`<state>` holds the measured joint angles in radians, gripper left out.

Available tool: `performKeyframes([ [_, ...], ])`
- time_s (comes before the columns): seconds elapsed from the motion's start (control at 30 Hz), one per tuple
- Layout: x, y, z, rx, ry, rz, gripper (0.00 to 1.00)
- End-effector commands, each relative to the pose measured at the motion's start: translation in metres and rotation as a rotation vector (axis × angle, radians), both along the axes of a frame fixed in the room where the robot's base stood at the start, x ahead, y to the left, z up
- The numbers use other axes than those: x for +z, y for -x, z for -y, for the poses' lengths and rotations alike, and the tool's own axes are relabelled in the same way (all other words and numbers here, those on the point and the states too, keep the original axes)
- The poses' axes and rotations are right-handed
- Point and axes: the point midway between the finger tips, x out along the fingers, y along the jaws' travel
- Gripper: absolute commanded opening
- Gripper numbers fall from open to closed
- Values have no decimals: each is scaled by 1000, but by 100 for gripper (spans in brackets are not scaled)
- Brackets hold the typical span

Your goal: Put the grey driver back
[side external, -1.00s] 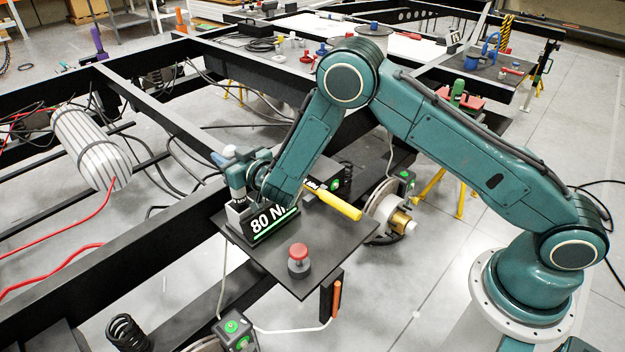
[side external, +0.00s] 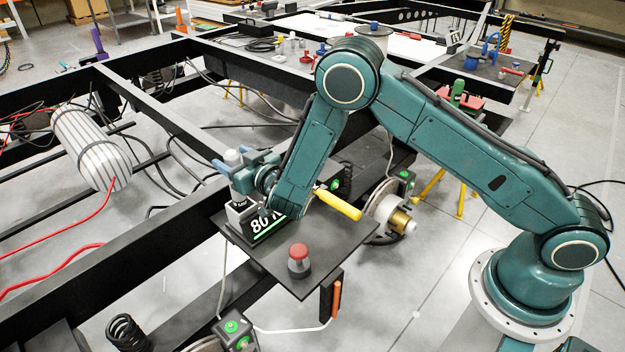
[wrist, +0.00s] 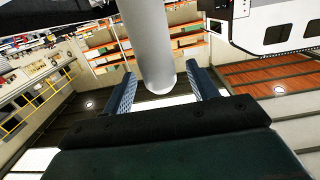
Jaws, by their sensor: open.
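The grey driver (wrist: 150,50) shows in the wrist view as a smooth grey cylinder with a rounded end, lying between my two blue fingers. In the side view its pale grey top (side external: 233,157) shows at my fingers, above a light grey block (side external: 240,212) beside the 80 Nm sign. My gripper (wrist: 160,82) is open, with a finger on each side of the driver and gaps visible in the wrist view. In the side view my gripper (side external: 229,163) points left over the plate's far left corner. The driver's lower part is largely hidden by my gripper.
The dark plate (side external: 325,240) carries a sign (side external: 262,229), a yellow-handled tool (side external: 338,204) and a red-topped grey piece (side external: 299,261). Black chassis beams run behind and left. The plate's front right part is clear.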

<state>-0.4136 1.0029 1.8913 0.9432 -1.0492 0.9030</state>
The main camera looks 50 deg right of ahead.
Motion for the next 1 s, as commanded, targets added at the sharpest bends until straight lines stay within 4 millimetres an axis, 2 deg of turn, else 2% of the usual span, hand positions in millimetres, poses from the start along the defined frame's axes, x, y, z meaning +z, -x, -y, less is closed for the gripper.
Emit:
performKeyframes([
  [0.5,3,40,0,0,0,0,59],
  [1.0,4,47,0,1,-1,2,59],
])
